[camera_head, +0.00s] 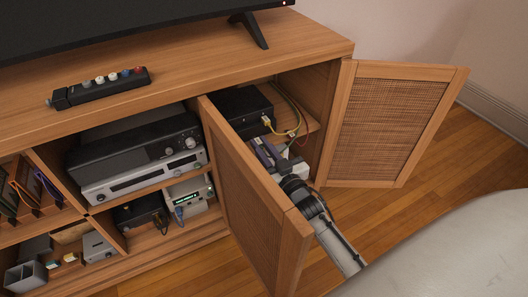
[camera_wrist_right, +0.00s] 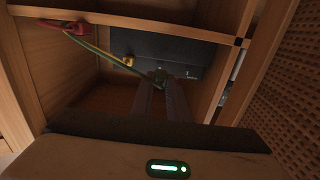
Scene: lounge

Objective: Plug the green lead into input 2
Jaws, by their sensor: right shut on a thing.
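My right gripper (camera_wrist_right: 160,82) reaches into the cabinet compartment between two open doors, its fingers shut on the dark green plug (camera_wrist_right: 157,76). In the head view the right gripper (camera_head: 258,148) is in front of the black box (camera_head: 240,108). The green lead (camera_wrist_right: 97,48) runs from the plug toward the upper left. The box also shows in the wrist view (camera_wrist_right: 160,48), close beyond the plug; I cannot tell whether they touch. A yellow plug (camera_wrist_right: 127,62) is at the box, left of the green plug. Input labels are not readable. My left gripper is not in view.
A red plug (camera_wrist_right: 76,28) lies at the compartment's left in the wrist view. The left woven door (camera_head: 250,205) stands close beside my arm; the right door (camera_head: 385,125) is swung wide. A black strip with coloured knobs (camera_head: 100,88) lies on the cabinet top.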

